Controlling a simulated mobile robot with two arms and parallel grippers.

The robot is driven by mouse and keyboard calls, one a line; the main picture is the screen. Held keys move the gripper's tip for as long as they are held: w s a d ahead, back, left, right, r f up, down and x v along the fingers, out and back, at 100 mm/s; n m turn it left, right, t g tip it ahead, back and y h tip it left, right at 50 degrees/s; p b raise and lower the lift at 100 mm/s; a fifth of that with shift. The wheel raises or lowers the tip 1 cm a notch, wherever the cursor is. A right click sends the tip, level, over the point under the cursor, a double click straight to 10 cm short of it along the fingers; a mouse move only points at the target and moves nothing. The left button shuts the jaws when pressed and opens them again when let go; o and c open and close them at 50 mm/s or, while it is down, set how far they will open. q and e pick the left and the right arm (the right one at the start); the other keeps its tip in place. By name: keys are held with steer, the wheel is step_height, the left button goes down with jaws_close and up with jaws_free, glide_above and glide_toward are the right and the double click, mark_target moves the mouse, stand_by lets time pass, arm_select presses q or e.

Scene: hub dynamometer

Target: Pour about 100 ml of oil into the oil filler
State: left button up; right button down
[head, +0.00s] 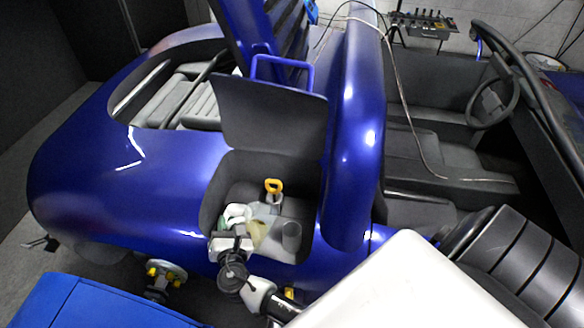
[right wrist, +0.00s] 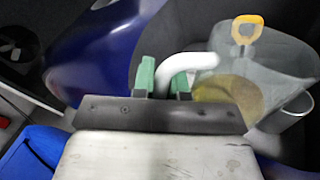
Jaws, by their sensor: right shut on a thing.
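My right gripper (head: 236,222) is shut on the white handle of a clear jug (head: 262,230) over the open rear compartment of the blue car. In the right wrist view, the green-padded fingers (right wrist: 166,80) close around the handle (right wrist: 186,66). The jug (right wrist: 275,62) looks tilted, with yellow oil (right wrist: 228,98) gathered on the gripper side. A grey cylinder (head: 291,235), perhaps the oil filler, stands right beside the jug; it also shows in the right wrist view (right wrist: 290,112). I cannot see oil flowing. My left gripper is not in view.
A yellow loop handle (head: 273,187) stands just behind the jug. The compartment's raised lid (head: 270,120) is behind it, and the blue body (head: 160,180) surrounds the opening. A hub unit with yellow knobs (head: 166,272) is at the lower left, near a blue box (head: 90,302).

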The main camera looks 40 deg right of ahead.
mark_target(256, 204)
steer(key=d, duration=0.1)
steer(key=m, duration=0.1)
steer(key=d+m, duration=0.1)
steer(key=shift+s+d+r+p, duration=0.25)
steer(key=shift+d+r+p, duration=0.05)
steer(key=shift+r+p, duration=0.1)
steer(key=shift+d+r+m+y, duration=0.1)
steer(key=shift+d+m+y, duration=0.4)
steer(key=shift+m, duration=0.2)
steer(key=shift+s+d+r+m+p, duration=0.15)
steer(key=shift+d+r+m+p, duration=0.1)
steer(key=shift+r+m+p, duration=0.25)
steer(key=shift+d+r+m+p, duration=0.3)
steer(key=shift+r+p, duration=0.1)
steer(key=shift+p, duration=0.1)
steer(key=shift+s+d+m+y, duration=0.25)
steer(key=shift+d+m+y, duration=0.35)
steer(key=shift+d+m, duration=0.7)
stand_by(1.5)
steer(key=shift+s+d+f+m+b, duration=0.2)
steer(key=shift+d+f+m+b, duration=0.55)
steer(key=shift+d, duration=0.1)
